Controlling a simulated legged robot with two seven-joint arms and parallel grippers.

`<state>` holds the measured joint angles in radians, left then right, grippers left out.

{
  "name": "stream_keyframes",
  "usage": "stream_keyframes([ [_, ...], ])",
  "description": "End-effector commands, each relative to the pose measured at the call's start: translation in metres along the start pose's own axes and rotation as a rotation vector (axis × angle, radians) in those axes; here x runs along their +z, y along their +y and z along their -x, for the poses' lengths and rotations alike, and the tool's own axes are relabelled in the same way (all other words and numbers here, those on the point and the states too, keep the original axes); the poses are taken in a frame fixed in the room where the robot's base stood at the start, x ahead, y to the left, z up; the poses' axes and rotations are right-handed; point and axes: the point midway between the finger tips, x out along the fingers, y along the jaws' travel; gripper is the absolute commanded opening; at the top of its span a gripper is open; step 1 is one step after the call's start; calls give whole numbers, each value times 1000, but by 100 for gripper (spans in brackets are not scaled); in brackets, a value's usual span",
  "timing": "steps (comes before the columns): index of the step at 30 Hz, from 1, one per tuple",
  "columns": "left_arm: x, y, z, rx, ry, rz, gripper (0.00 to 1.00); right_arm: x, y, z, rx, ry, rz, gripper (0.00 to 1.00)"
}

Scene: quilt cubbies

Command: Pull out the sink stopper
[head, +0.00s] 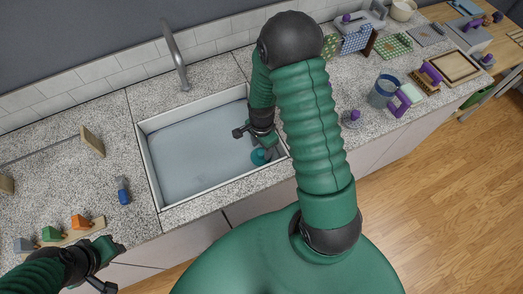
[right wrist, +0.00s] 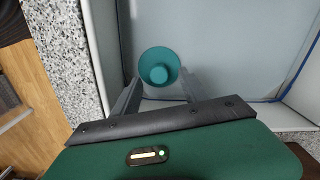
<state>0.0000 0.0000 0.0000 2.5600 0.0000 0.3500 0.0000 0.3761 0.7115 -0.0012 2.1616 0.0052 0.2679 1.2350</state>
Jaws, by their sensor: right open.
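The teal sink stopper (head: 260,156) is in the sink (head: 143,150) near its right front corner. In the right wrist view the stopper (right wrist: 159,66) shows from above as a round cup shape with a smaller round knob in its middle. My right gripper (head: 254,142) reaches down into the sink above the stopper. Its two fingers are open, one on each side of the stopper in the wrist view; I cannot tell whether they touch it. My left gripper (head: 112,266) is open and empty at the counter's front edge, lower left.
A faucet (head: 176,55) stands behind the sink. A blue bottle (head: 123,191), a wooden block (head: 92,141) and coloured pieces lie on the left counter. A blue cup (head: 382,91), purple-handled tools and several boards stand to the right. The sink walls are close to my right gripper.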

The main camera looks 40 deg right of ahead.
Motion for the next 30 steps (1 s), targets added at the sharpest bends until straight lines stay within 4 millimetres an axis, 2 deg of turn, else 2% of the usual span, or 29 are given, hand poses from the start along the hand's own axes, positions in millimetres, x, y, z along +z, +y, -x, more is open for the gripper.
stream_keyframes([
  [3, 0, 0, -1, 0, 0, 0, 36, 0, 1, -20, 3, -1, 0, 52],
  [6, 0, 0, -1, 0, 0, 0, 36, 0, 0, -28, 0, 0, 0, 52],
  [15, 0, 0, -1, 0, 0, 0, 36, 0, 0, -31, 0, 0, 0, 50],
  [27, 0, 0, -1, 0, 0, 0, 36, 0, 0, -31, 0, 0, 1, 0],
  [30, 0, 0, -1, 0, 0, 0, 36, 0, 0, -31, 0, 0, 1, 0],
])
